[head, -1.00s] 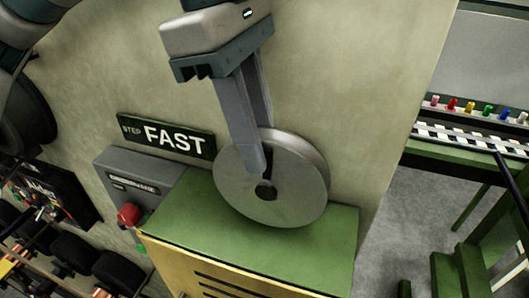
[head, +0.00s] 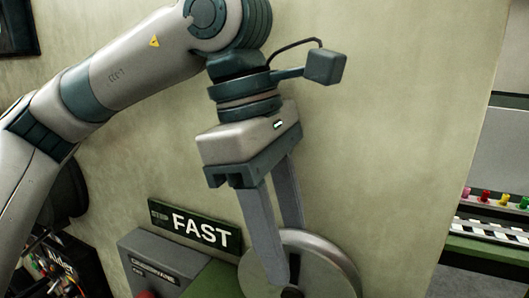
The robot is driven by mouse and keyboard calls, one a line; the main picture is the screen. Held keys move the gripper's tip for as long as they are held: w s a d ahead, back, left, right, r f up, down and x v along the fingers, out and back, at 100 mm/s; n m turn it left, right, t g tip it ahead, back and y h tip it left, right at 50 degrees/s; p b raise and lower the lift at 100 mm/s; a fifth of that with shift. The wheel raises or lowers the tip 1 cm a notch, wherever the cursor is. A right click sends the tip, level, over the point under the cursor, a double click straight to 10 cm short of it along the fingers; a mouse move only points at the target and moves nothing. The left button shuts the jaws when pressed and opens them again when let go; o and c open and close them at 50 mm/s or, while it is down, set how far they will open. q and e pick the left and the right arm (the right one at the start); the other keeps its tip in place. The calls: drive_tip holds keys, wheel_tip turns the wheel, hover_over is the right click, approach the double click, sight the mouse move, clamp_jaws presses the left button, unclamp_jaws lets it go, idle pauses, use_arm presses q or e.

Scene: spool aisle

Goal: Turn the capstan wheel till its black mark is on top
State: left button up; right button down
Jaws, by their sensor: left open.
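The capstan wheel (head: 325,268) is a pale grey metal disc in the head view, low and right of the middle. Its lower part is cut off by the picture's bottom edge. Its dark hub (head: 292,292) just shows at that edge. No black mark shows on the visible part of the rim. My left gripper (head: 287,268) comes down from above with its jaws apart. One finger lies in front of the wheel's face, its tip near the hub; the other passes behind the rim, its tip hidden. Whether the fingers touch the wheel I cannot tell. My right gripper is out of view.
A dark sign reading FAST (head: 200,228) is on the beige wall (head: 400,130) behind.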

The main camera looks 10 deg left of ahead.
use_arm(q)
drive_tip(key=shift+r, duration=0.1)
drive_tip(key=shift+w+a+r, duration=0.1)
drive_tip(key=shift+a+r, duration=0.05)
drive_tip(key=shift+r, duration=0.35)
drive_tip(key=b+v, duration=0.2)
drive_tip(key=v, duration=1.4)
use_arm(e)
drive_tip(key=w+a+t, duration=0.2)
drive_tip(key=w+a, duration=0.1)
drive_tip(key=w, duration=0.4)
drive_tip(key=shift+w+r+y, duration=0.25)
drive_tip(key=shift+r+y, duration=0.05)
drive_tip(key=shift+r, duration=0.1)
use_arm(q)
drive_tip(key=shift+r, duration=0.1)
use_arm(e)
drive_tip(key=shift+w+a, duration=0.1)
